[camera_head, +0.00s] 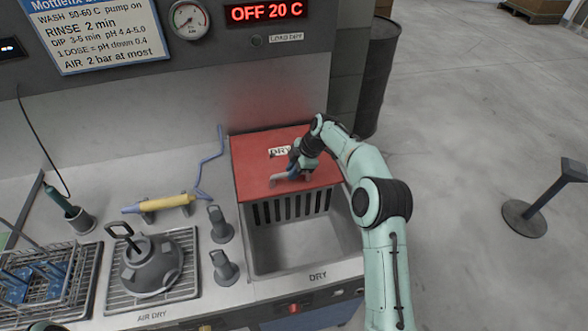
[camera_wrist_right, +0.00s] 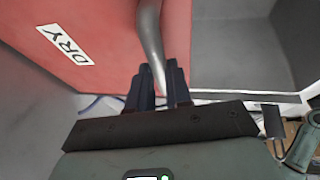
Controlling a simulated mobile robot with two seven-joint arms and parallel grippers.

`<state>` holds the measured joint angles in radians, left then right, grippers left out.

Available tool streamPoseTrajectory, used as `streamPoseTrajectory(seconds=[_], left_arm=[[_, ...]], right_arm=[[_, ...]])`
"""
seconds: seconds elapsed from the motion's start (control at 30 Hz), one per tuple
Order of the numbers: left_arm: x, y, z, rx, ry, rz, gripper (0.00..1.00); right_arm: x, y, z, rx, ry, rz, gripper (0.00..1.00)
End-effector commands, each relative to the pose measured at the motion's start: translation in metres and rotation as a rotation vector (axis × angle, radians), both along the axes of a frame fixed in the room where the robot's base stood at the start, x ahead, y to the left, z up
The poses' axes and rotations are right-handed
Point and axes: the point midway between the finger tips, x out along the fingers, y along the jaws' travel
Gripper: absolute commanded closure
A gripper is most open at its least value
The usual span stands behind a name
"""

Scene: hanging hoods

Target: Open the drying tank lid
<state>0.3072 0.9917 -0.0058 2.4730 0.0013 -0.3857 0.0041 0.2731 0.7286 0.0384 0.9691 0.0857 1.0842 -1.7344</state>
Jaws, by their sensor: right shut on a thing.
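The red drying tank lid (camera_head: 255,170), labelled DRY, covers the back of the drying tank (camera_head: 300,250). The front of the tank shows its grey inside, with a row of dark slots below the lid's front edge. I cannot tell the lid's exact tilt. My right gripper (camera_head: 292,173) is at the lid's front part, shut on the lid handle (camera_head: 278,181). In the right wrist view the curved metal handle (camera_wrist_right: 151,35) runs between the fingers (camera_wrist_right: 160,82), beside the red lid (camera_wrist_right: 85,35).
Left of the tank are two dark grey nozzle-like pieces (camera_head: 225,268), a grey domed part (camera_head: 150,262) on a rack and a yellow-handled tool (camera_head: 165,202) with a blue hose. A dark barrel (camera_head: 378,75) stands behind. The floor at right is mostly clear around a post (camera_head: 540,200).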

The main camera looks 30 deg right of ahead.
Motion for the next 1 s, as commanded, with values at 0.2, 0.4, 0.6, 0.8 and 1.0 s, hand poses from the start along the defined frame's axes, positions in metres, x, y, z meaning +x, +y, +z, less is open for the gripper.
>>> streamPoseTrajectory(seconds=[0.2,0.4,0.6,0.8,1.0], left_arm=[[-0.001,0.0,-0.001,0.0,0.001,0.0,0.57],[-0.001,0.0,-0.001,0.0,0.001,0.0,0.57],[-0.001,0.0,0.0,0.0,0.001,0.0,0.57],[0.0,0.0,0.0,0.0,0.0,0.0,0.57],[0.005,0.0,0.005,0.0,-0.006,0.0,0.57]], right_arm=[[0.001,0.0,0.002,-0.001,-0.005,0.0,0.75],[0.0,0.0,0.001,-0.001,-0.003,0.0,0.56],[-0.001,-0.001,0.003,0.0,-0.002,-0.001,0.56],[-0.007,-0.01,0.028,-0.001,-0.005,-0.002,0.56],[-0.019,-0.025,0.071,-0.002,-0.007,-0.003,0.56]])
